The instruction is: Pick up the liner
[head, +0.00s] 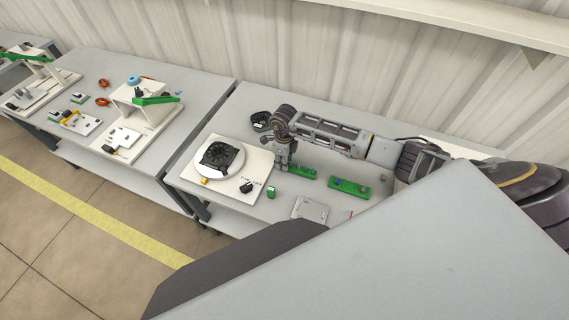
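My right arm reaches in from the right over the near table. Its gripper (284,163) points down beside a flat green piece (304,175), at that piece's left end. The fingertips are small and partly merged with the piece, so I cannot tell whether they are open or touch it. A second green piece (349,188) lies to the right. I cannot tell for certain which thing is the liner. A black fan-like part (219,156) sits on a round white disc on a white board (232,188). My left gripper is not in view.
A small green block (271,192) and a light grey plate (310,209) lie near the table's front. A dark round part (261,121) stands behind the gripper. A second table (206,88) on the left holds white stands and small parts. A corrugated wall (300,50) closes the back.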

